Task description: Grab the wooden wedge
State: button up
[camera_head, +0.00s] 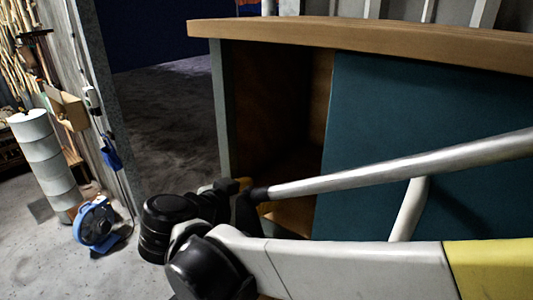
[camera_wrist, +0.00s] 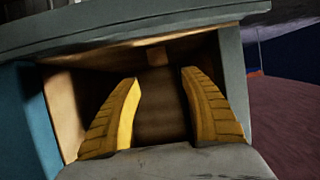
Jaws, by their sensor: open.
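My gripper (camera_wrist: 161,78) is open in the wrist view, its two yellow ribbed fingers apart with nothing between them. It points into the open wood-lined compartment of a workbench. A small light-brown wooden block (camera_wrist: 158,56) shows beyond the fingertips, near the upper back of the compartment. It may be the wooden wedge, but its shape is too small and dim to tell. In the head view my gripper (camera_head: 243,184) is at the compartment's opening, mostly hidden by my own arm. No wedge can be made out in the head view.
The workbench has a thick wooden top (camera_head: 370,40) overhanging the compartment, and a teal panel (camera_head: 430,120) closes its right part. A blue fan (camera_head: 94,223) and a white cylinder stack (camera_head: 45,160) stand at left. The concrete floor between is clear.

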aim_at(272, 191)
jog(key=x, duration=0.2)
jog(key=p+x, duration=0.1)
jog(key=x, duration=0.1)
jog(key=f+x, duration=0.1)
jog(key=x, duration=0.1)
jog(key=shift+w+a+f+p, duration=0.1)
jog(key=shift+w+f+p, duration=0.05)
jog(key=shift+p, duration=0.15)
jog(key=shift+w+d+f, duration=0.15)
jog(key=shift+w+d, duration=0.15)
jog(key=shift+s, duration=0.15)
jog(key=shift+s+a, duration=0.1)
jog(key=shift+a, duration=0.05)
jog(key=c, duration=1)
